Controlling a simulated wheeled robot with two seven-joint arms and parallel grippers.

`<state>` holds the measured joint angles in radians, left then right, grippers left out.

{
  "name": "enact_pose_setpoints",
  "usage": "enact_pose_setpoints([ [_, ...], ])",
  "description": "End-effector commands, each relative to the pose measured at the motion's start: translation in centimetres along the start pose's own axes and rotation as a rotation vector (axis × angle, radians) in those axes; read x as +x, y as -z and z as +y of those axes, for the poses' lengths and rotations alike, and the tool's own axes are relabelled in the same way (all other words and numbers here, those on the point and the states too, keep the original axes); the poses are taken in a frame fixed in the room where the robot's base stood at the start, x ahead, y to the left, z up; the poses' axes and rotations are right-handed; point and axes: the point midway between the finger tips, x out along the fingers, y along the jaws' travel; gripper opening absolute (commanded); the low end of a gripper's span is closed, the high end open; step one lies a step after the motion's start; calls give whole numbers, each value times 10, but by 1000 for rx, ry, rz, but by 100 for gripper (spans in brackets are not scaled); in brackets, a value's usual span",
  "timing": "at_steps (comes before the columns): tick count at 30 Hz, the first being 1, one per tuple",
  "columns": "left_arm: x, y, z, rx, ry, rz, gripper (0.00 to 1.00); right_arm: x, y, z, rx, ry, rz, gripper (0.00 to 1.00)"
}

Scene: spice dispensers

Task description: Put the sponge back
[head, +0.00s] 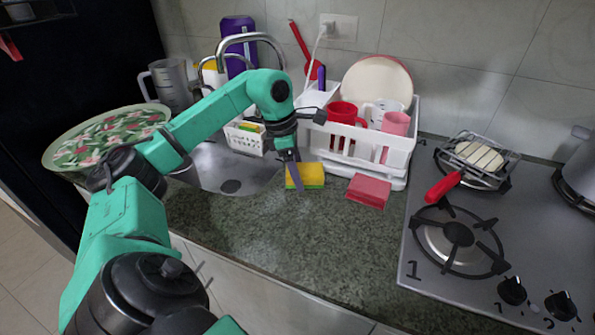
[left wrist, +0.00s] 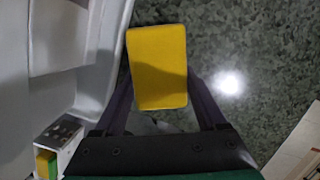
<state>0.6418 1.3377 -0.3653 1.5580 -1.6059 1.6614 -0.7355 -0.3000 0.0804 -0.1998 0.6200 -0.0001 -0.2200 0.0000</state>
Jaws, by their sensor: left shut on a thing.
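A yellow sponge with a green underside (head: 311,176) is at the counter beside the sink, in front of the dish rack. In the left wrist view the yellow sponge (left wrist: 158,65) sits between the two fingers. My left gripper (head: 294,178) points down and is shut on this sponge; one finger hides part of it. I cannot tell whether the sponge touches the counter. A white slotted caddy (head: 246,141) hangs at the sink's back edge with a green and yellow item in it. It also shows in the left wrist view (left wrist: 62,137). My right gripper is not in view.
A red-pink block (head: 369,190) lies on the counter right of the sponge. The white dish rack (head: 398,156) holds mugs and a plate. The sink (head: 222,172) with its faucet (head: 250,40) is left. The stove (head: 485,245) is right. The front counter is clear.

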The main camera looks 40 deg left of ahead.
Motion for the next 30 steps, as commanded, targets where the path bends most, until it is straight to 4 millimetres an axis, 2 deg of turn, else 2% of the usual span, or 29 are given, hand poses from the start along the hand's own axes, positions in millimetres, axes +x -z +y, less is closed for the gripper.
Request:
enact_pose_setpoints([
  [1, 12, 5, -5, 2, 24, 25, 85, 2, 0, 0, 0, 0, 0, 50],
  [2, 13, 5, -5, 2, 25, 25, 96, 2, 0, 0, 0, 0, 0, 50],
  [3, 13, 5, -6, 2, 25, 25, 100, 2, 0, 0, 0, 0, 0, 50],
  [8, 10, 4, -6, 3, 25, 25, 100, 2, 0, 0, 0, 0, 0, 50],
  [11, 0, 4, -5, 4, 23, 23, 100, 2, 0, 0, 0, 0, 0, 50],
  [17, -46, 2, -4, 2, 10, 11, 100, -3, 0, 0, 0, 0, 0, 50],
  [24, -118, 0, -3, 2, -2, 0, 100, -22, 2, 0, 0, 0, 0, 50],
  [27, -138, 0, -4, 1, -3, -1, 100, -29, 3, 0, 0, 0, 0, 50],
  [30, -147, 0, -4, 2, -4, -1, 100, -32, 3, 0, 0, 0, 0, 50],
])
